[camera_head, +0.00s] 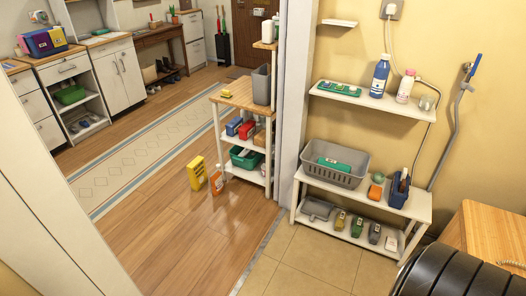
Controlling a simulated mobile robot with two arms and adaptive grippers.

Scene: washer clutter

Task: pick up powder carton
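A yellow carton (196,173) stands on the wooden floor in the head view, left of the wooden-topped shelf cart. It appears upright and slightly turned, and its label is too small to read. An orange bottle with a light cap (217,180) stands close to its right side. Neither of my grippers shows in the view.
The wooden-topped cart (239,94) holds a grey bin and coloured boxes. A wall post (295,105) separates it from a white shelf (363,194) with a grey basket (335,165). A patterned rug (150,148) lies behind. Wooden floor in front of the carton is clear.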

